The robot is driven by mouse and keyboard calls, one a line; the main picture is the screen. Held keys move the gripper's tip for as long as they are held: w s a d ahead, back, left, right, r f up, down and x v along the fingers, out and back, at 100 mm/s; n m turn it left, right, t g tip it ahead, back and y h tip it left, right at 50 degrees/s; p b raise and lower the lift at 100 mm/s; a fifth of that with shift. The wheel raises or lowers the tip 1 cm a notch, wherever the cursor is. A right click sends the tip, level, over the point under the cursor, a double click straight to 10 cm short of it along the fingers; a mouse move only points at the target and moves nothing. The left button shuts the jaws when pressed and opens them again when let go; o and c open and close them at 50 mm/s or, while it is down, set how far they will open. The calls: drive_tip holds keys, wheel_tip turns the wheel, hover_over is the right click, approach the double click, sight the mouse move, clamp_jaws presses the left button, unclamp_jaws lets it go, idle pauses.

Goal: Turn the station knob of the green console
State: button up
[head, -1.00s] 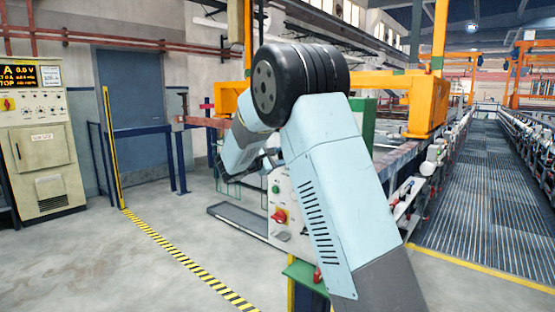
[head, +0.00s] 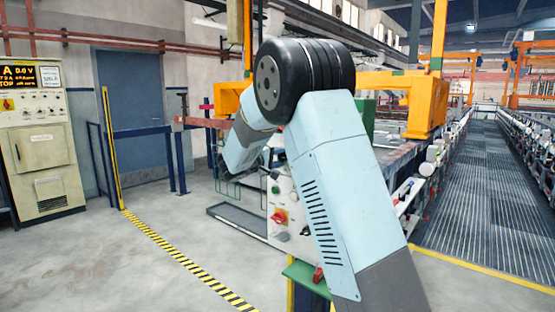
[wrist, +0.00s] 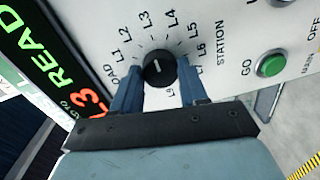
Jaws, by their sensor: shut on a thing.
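The station knob (wrist: 158,68) is a round black dial with a white pointer line, set in the console's pale panel (wrist: 222,70). Printed labels from LOAD through L1 to L6 and beyond ring it, with STATION beside it. My gripper (wrist: 158,80) has its two blue fingers on either side of the knob and is shut on it. Part of the knob's rim is hidden by the fingers. In the head view the console (head: 287,217) shows partly behind my arm. The knob and the fingertips cannot be made out there.
A green GO button (wrist: 270,65) sits right of the knob. A lit display (wrist: 52,55) with green and red letters is at its left. In the head view, a red switch (head: 279,216) is low on the panel. Open floor (head: 110,250) lies to the left.

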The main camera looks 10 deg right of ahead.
drive_tip(key=shift+f+m, duration=0.35)
drive_tip(key=shift+m, duration=0.05)
drive_tip(key=o, duration=0.8)
drive_tip(key=shift+c, duration=0.2)
drive_tip(key=shift+o, duration=1.4)
drive_tip(key=shift+r, duration=0.2)
drive_tip(key=v, duration=1.3)
drive_tip(key=shift+s+a, duration=0.25)
drive_tip(key=shift+a, duration=0.1)
